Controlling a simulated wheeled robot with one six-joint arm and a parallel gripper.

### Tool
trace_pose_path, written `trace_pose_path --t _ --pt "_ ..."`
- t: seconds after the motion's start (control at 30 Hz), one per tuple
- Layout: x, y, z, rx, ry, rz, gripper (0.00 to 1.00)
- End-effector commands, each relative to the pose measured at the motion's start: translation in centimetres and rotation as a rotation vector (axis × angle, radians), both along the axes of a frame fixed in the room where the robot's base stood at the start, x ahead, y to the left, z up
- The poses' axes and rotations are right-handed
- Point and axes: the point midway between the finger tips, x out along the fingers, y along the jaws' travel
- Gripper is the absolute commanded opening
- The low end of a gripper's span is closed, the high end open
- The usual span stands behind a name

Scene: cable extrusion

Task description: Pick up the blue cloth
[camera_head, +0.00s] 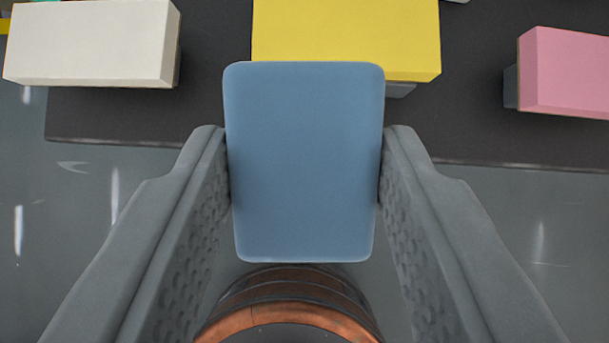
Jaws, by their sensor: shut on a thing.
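The blue cloth (305,165) is a flat, rounded blue block in the middle of the camera_head view. My gripper (305,150) is shut on it, with one grey finger against its left side and the other against its right side. The cloth hides part of a yellow block behind it.
A dark mat or surface (480,110) lies beyond the gripper. On it are a white block (85,45) at left, a yellow block (345,35) at centre and a pink block (565,75) at right. A copper-rimmed round thing (290,310) shows below the cloth. Grey floor lies around.

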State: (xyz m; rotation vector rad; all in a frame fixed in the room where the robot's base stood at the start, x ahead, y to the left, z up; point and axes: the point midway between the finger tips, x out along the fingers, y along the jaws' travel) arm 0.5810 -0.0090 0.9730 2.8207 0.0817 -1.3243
Motion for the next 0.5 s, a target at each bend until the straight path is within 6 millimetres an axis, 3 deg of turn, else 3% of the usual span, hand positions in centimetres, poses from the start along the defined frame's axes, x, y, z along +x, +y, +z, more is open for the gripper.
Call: trace_pose_path --t 0.2,0.5 --pt "-3.1 -0.2 0.0 0.0 -0.001 0.0 0.14" --pt "-5.4 -0.3 1.1 -0.01 0.16 0.001 0.14"
